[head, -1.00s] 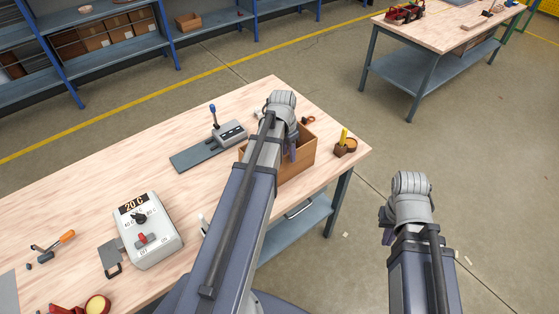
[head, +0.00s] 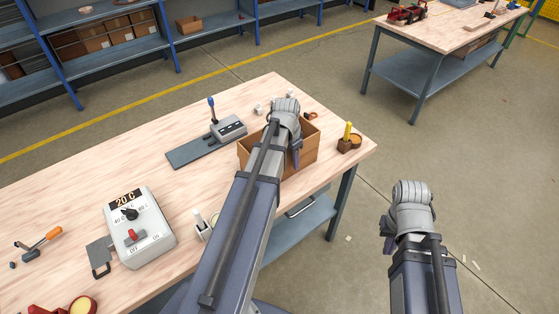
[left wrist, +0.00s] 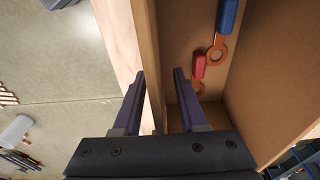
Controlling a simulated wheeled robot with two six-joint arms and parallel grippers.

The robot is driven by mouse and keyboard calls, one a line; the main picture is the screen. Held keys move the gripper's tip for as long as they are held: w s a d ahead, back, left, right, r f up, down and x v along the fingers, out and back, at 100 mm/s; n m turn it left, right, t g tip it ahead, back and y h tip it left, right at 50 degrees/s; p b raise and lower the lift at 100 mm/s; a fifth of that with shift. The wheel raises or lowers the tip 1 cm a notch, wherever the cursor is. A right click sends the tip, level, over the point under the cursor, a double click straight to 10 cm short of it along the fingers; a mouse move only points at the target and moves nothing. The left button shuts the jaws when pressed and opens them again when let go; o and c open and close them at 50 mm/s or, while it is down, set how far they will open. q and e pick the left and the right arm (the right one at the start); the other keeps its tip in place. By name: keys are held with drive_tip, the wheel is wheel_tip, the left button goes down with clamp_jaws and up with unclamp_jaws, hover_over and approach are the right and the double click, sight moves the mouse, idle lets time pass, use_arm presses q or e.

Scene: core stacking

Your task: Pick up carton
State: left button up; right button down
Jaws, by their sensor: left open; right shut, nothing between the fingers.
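The carton (head: 306,160) is an open-topped brown box near the right end of the wooden table. My left gripper (head: 295,148) is over it in the head view, and my arm hides part of the box. In the left wrist view, my left gripper (left wrist: 160,72) is open, with one finger on each side of the carton's wall (left wrist: 154,50). Contact with the wall cannot be told. Inside the carton lie a blue-handled and a red-handled tool (left wrist: 197,68) with orange rings. My right gripper (head: 387,236) is largely hidden by its arm, off the table's right side.
A grey switch box (head: 140,228) and a lever device (head: 228,129) stand left of the carton. A small brown holder with a yellow item (head: 346,143) stands just right of it, near the table edge. Open floor lies beyond.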

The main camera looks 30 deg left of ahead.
use_arm(q)
drive_tip(key=shift+f, duration=0.3)
drive_tip(key=shift+c, duration=0.3)
clamp_jaws()
idle(0.9)
